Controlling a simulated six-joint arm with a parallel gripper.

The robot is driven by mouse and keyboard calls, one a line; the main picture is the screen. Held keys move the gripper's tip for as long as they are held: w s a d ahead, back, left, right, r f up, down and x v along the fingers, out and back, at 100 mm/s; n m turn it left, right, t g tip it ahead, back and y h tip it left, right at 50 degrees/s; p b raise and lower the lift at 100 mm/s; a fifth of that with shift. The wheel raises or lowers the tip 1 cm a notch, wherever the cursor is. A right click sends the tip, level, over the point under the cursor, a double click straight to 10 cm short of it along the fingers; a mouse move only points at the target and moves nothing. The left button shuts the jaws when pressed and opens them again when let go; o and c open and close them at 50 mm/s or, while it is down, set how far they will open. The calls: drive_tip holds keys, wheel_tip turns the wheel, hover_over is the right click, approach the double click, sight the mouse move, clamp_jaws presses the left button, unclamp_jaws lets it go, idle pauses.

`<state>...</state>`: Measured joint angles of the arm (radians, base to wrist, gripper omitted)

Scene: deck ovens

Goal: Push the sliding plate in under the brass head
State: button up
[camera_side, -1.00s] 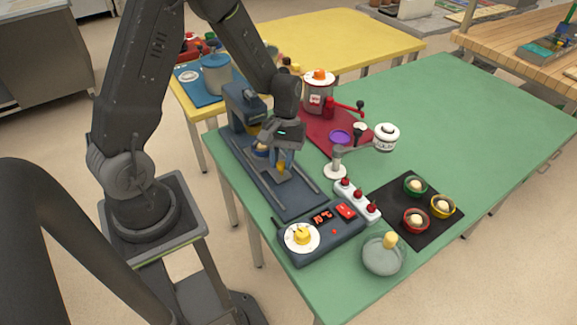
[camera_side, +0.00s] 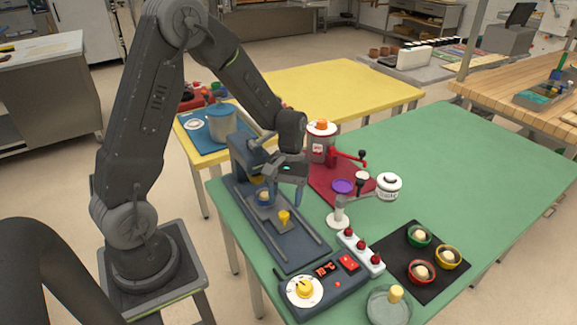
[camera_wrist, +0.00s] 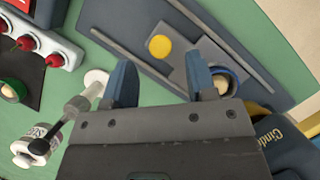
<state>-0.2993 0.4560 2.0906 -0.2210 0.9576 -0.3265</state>
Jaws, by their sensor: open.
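The grey sliding plate (camera_side: 272,216) lies between two rails on the dark blue press base (camera_side: 290,249). It carries a yellow knob (camera_side: 284,217) and a blue bowl (camera_side: 264,197) with a pale dough ball. The brass head (camera_side: 257,180) is partly hidden under the blue press; I cannot tell how far the bowl is beneath it. My gripper (camera_side: 287,196) is open and empty, above and beside the plate. In the wrist view, its fingers (camera_wrist: 162,78) are spread; the knob (camera_wrist: 160,47) lies beyond them, and the right finger overlaps the bowl (camera_wrist: 224,80).
A panel with a yellow dial (camera_side: 304,291) stands at the front end. Green table is clear at far right.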

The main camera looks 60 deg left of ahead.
drive_tip(key=v, duration=1)
drive_tip(key=shift+r, duration=0.15)
drive_tip(key=m+t+y, duration=0.3)
drive_tip(key=m, duration=1.1)
approach(284, 213)
wheel_tip(284, 213, down, 9)
drive_tip(key=shift+s+f, duration=0.1)
drive_tip(key=shift+f, duration=0.1)
drive_tip(key=shift+c, duration=0.3)
clamp_jaws()
drive_tip(key=shift+n, duration=0.3)
